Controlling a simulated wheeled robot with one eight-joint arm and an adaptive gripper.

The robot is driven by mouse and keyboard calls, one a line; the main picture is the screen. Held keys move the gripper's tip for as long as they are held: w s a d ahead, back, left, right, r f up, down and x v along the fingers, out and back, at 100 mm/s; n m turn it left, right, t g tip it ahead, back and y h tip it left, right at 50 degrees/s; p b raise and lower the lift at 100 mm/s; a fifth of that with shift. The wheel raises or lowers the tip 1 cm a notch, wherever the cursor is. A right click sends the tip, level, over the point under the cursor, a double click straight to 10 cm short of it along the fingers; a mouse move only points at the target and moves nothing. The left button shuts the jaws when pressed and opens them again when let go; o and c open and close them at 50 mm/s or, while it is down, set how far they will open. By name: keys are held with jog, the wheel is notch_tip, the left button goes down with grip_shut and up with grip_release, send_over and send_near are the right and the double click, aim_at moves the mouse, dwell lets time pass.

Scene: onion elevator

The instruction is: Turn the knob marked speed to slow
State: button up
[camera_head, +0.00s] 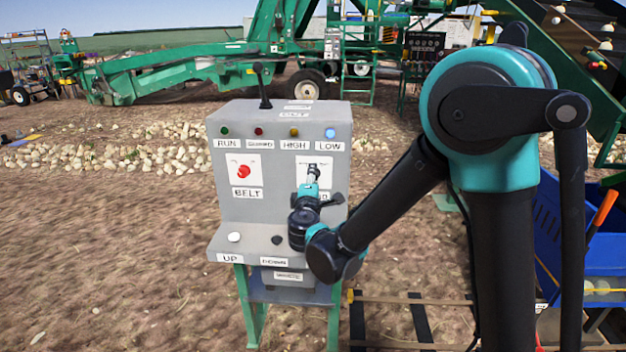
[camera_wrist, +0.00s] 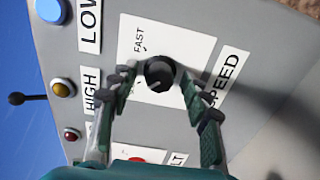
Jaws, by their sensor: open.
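The speed knob (camera_wrist: 160,72) is a round dark knob on a white plate (camera_wrist: 190,48) with a "FAST" mark beside it and a "SPEED" label (camera_wrist: 228,78). My gripper (camera_wrist: 157,82) is open, one finger on each side of the knob; I cannot tell if either finger touches it. The knob's pointer direction is not clear. In the head view my gripper (camera_head: 312,176) is in front of the right-hand plate on the grey control box (camera_head: 280,212) and largely covers the knob.
The red belt knob (camera_head: 243,171) is left of my gripper. A row of lamps, including a blue one (camera_head: 330,133), runs above. A black lever (camera_head: 263,85) stands on top. A white button (camera_head: 234,237) is on the lower ledge. A blue crate (camera_head: 600,255) stands at the right.

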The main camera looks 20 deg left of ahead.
jog(key=v, duration=1.2)
jog(key=shift+f, duration=0.1)
